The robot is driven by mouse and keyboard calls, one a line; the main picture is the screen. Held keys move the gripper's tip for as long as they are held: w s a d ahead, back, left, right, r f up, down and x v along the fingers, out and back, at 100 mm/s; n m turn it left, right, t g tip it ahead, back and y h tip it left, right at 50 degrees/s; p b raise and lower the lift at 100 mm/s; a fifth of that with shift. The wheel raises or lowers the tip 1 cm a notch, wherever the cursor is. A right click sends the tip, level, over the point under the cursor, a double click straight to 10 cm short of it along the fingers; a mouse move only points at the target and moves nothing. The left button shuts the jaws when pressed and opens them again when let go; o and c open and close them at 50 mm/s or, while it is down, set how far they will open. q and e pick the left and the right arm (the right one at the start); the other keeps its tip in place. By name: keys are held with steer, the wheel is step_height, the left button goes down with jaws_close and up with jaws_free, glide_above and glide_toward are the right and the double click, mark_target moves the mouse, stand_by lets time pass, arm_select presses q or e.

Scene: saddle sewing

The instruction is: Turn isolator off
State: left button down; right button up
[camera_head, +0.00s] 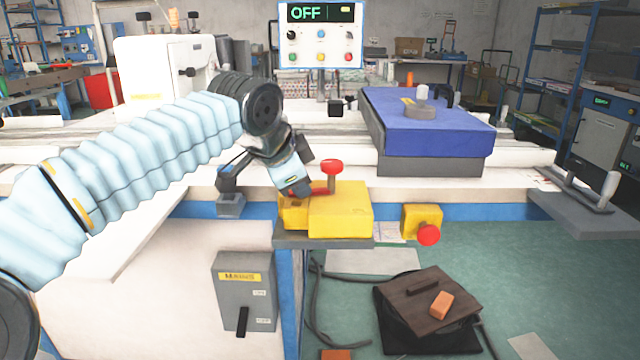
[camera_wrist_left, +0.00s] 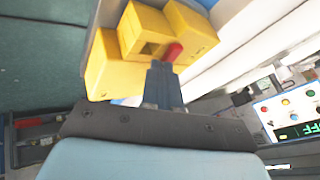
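The grey MAINS box (camera_head: 243,292), apparently the isolator, is on the white panel below the table edge. Its black lever (camera_head: 243,321) points down beside the lower of two small labels. My left gripper (camera_head: 298,188) is above and to the right of it, at the yellow box (camera_head: 345,210) with a red lever (camera_head: 321,188). In the left wrist view its fingers (camera_wrist_left: 164,72) look together, just short of the red part (camera_wrist_left: 173,52) of the yellow box (camera_wrist_left: 195,30). Whether they touch it is unclear. The MAINS box does not show there. My right gripper is not in view.
A display panel (camera_head: 319,35) at the back reads OFF. A red knob on a small yellow box (camera_head: 423,219) sits under the table edge. A blue-topped block (camera_head: 420,125) stands on the table. The space in front of the MAINS box looks clear.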

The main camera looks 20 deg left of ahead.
arm_select(q)
steer(key=shift+w+a, duration=0.2)
steer(key=shift+a, duration=0.1)
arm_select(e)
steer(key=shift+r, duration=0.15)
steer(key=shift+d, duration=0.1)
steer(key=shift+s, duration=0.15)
